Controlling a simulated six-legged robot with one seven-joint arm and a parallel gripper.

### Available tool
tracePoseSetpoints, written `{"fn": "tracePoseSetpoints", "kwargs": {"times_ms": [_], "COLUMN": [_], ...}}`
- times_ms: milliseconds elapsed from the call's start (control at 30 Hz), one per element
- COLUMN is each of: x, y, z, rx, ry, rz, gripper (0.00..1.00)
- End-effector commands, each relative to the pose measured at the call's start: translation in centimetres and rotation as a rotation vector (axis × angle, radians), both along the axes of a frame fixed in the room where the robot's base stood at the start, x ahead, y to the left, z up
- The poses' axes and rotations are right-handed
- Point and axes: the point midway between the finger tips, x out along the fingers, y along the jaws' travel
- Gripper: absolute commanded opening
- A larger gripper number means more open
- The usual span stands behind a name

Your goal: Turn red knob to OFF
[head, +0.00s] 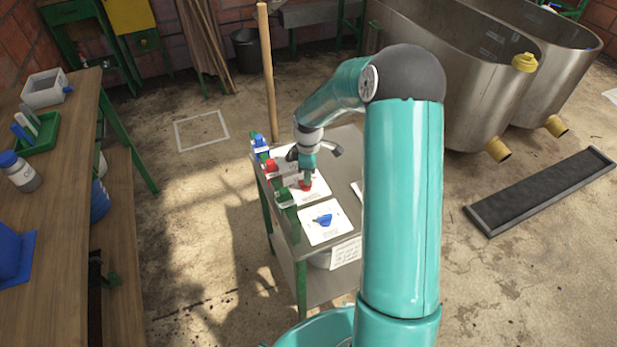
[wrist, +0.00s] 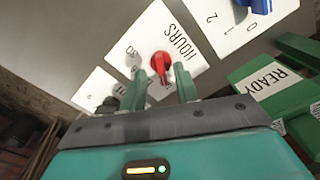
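The red knob (wrist: 159,62) sits on a white plate (wrist: 185,45) marked HOURS, with small numbers at its edge. Its narrow part points toward my gripper in the wrist view. My gripper (wrist: 161,75) is open, with one green finger on each side of the knob's lower part and gaps showing. I cannot tell whether the fingers reach down beside the knob or hover above it. In the head view the red knob (head: 305,186) shows just below my gripper (head: 307,176) on the small cart. The OFF mark is not readable.
A blue knob (head: 323,220) on another white plate lies nearer on the cart (head: 345,160). A green block marked READY (wrist: 262,82) stands close to my gripper. Red (head: 270,166) and blue (head: 261,143) blocks line the cart's left edge. A wooden pole (head: 267,75) rises behind.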

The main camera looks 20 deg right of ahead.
Motion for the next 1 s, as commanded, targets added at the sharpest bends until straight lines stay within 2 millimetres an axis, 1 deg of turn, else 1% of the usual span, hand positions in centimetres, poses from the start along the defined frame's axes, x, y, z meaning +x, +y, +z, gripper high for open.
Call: {"fn": "tracePoseSetpoints", "kwargs": {"times_ms": [33, 300, 400, 500, 633, 1000], "x": [0.1, 0.1, 0.1, 0.1, 0.0, 0.0], "y": [-0.1, -0.1, -0.1, 0.0, 0.0, 0.0], "z": [1.2, 7.2, 9.0, 10.3, 11.0, 11.0], "rx": [-0.002, -0.002, -0.002, -0.001, -0.001, 0.000], "ry": [-0.004, -0.004, -0.003, -0.003, 0.000, 0.000], "rz": [0.000, 0.001, 0.001, 0.000, 0.002, 0.002], "gripper": [0.31, 0.31, 0.31, 0.31, 0.31, 0.31]}}
